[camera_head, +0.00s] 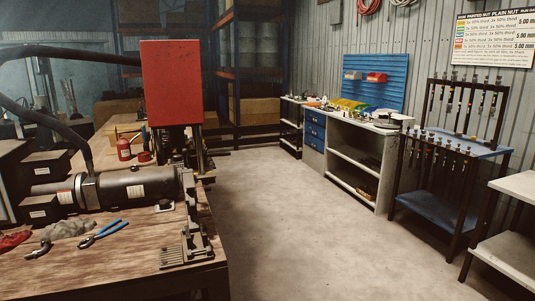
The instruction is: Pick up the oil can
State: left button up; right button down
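A small red can (124,149), which looks like the oil can, stands upright on the wooden workbench (120,271) behind the dark cylinder of the machine. A second, smaller red item with a thin upright part (145,154) is just right of it; I cannot tell whether this is a separate can or a spouted oil can. Neither of my grippers shows in this view.
The crimper's dark cylinder (130,189), hose (45,124) and red box (171,83) fill the near bench. Blue-handled pliers (104,232), a grey rag (67,228) and a red cloth (13,240) lie in front. The concrete floor (280,220) to the right is clear.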

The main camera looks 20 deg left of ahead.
aim_at(123, 145)
jog(key=u, duration=1.6)
